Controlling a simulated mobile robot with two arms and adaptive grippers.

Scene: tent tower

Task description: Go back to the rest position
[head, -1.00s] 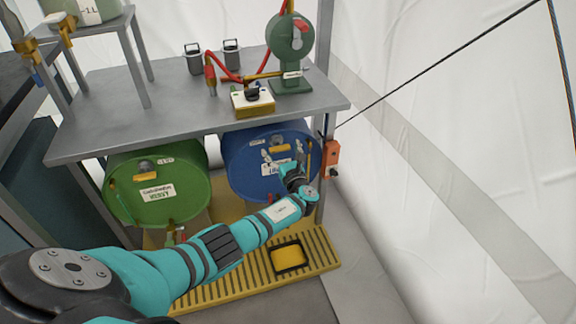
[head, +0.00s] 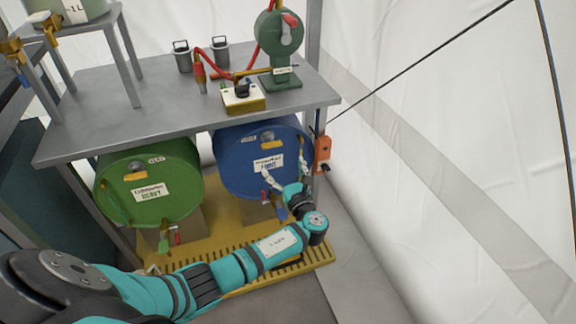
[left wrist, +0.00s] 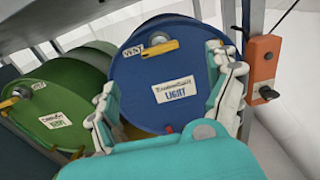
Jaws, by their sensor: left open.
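My left gripper (head: 285,172) is open and empty in front of the blue drum (head: 232,166), low on its right side in the head view. The drum carries a "LIGHT" label. In the left wrist view my open fingers (left wrist: 165,78) stand on either side of the blue drum's face (left wrist: 140,80), with nothing held between them. Whether a fingertip touches the drum cannot be told. My left forearm stretches across the bottom of the head view and hides part of the yellow grating. My right gripper is not in view.
A green drum (head: 180,165) lies left of the blue one, under the grey table (head: 125,105). On the table stand a green pump (head: 283,60), a yellow-and-white box (head: 243,98) and two dark canisters. An orange box (head: 322,152) hangs by the table leg. Floor at lower right is clear.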

